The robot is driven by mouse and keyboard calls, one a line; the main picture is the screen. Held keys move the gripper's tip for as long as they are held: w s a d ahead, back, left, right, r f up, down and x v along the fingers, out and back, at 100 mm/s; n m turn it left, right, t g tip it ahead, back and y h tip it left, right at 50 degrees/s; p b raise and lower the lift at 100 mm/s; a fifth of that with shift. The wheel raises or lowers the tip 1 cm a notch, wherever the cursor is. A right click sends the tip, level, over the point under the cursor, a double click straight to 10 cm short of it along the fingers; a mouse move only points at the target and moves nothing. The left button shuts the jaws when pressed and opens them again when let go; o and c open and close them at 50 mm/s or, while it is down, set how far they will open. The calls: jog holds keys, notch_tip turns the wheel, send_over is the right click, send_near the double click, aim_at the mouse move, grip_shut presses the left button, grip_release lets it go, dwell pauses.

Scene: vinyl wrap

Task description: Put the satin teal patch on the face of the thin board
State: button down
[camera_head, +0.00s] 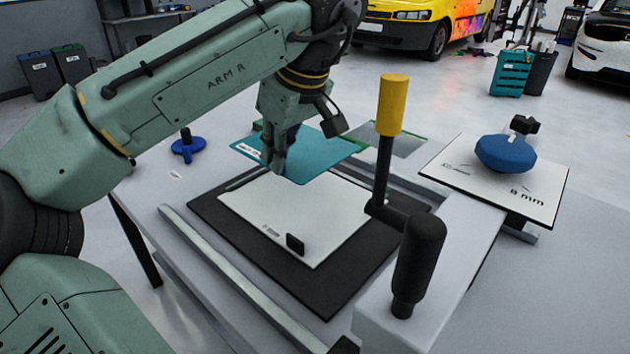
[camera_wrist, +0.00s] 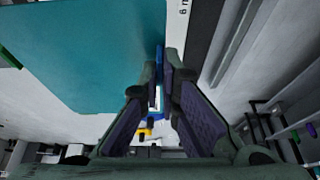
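The satin teal patch (camera_head: 325,155) is a flat sheet with a small white label at its left corner. It hangs over the far part of a white board, hiding that part. It fills the upper left of the wrist view (camera_wrist: 80,55). My gripper (camera_head: 279,165) is at the patch's near edge, its fingers (camera_wrist: 161,62) closed close together there. The white board (camera_head: 300,220) lies flat on a black mat (camera_head: 340,285), with a small black block on it; its print is too small to read. A second white board (camera_head: 520,185), marked "8 mm" or "6 mm", lies at the right.
A blue knob (camera_head: 506,153) sits on the right board. A yellow-topped lever (camera_head: 391,105) and a black handle (camera_head: 418,265) stand upright right of the mat. A blue-footed piece (camera_head: 188,149) stands at the table's left. A metal rail (camera_head: 235,270) runs along the near side.

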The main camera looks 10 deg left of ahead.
aim_at(279, 215)
jog(key=shift+w+f, duration=0.15)
jog(key=shift+f, duration=0.2)
notch_tip(279, 215, down, 9)
jog(key=shift+f, duration=0.15)
jog(key=c, duration=2.3)
grip_release()
jog(key=shift+f, duration=0.15)
jog(key=o, duration=0.5)
jog(key=v, duration=1.2)
jog(key=shift+d, duration=0.1)
